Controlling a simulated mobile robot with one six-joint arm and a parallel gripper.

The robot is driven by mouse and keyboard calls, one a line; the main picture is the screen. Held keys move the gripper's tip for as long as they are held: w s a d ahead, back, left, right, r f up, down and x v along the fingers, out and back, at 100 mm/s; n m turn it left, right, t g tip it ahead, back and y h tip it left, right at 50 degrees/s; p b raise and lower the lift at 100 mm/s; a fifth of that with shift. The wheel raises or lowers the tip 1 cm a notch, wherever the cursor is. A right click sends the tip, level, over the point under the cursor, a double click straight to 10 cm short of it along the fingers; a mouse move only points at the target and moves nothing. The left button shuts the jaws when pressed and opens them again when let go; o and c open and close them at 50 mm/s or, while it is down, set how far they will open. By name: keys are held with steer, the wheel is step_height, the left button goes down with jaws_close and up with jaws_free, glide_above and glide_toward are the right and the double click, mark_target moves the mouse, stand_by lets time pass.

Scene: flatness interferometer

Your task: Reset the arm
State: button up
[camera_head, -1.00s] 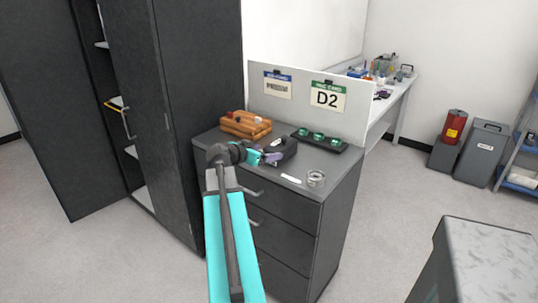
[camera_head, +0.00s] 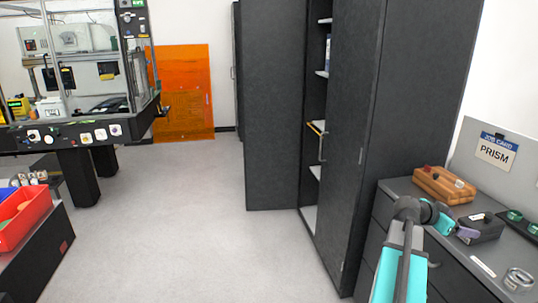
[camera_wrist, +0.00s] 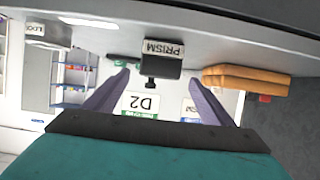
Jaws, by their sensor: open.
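My gripper (camera_head: 467,232) is over the grey drawer cabinet at the right of the head view, close to a dark block (camera_head: 482,228). In the wrist view its two purple fingers (camera_wrist: 158,80) are spread apart with nothing between their tips. A black block with a PRISM label (camera_wrist: 155,66) shows beyond the fingertips, apart from them. My teal arm (camera_head: 402,270) reaches up from the bottom of the head view.
A wooden rack (camera_head: 440,186), green-topped pieces (camera_head: 515,215) and a metal ring (camera_head: 518,280) lie on the cabinet top. A tall dark cupboard (camera_head: 400,120) stands beside it with a door open. An orange panel (camera_head: 183,90) and red bin (camera_head: 22,215) are left. The floor between is clear.

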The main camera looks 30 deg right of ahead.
steer(key=w+a+f+n+t+y, duration=0.1)
steer(key=w+a+f+n+t, duration=0.3)
steer(key=w+a+f, duration=1.15)
steer(key=w+a+f+n+y, duration=0.2)
steer(key=w+a+f, duration=0.1)
steer(key=a+f, duration=0.65)
steer(key=w+a+f+n+y, duration=0.2)
steer(key=w+a+f+n, duration=0.1)
steer(key=a+f, duration=0.65)
steer(key=s+a+f+n+g+y, duration=0.15)
steer(key=s+a+f, duration=0.25)
steer(key=a+f, duration=0.45)
steer(key=s+a+f+n+g+y, duration=0.1)
steer(key=s+a+f+n+y, duration=0.2)
steer(key=a+f, duration=0.55)
steer(key=s+a+f+n+g+y, duration=0.1)
steer(key=s+a+f+n, duration=0.1)
steer(key=s+a, duration=0.7)
steer(key=s+a+f+n+g+y, duration=0.2)
steer(key=s+a+n, duration=0.3)
steer(key=s+a, duration=0.4)
steer(key=shift+f, duration=0.25)
steer(key=shift+s+n+g+y, duration=0.1)
steer(key=shift+n+g+y, duration=0.15)
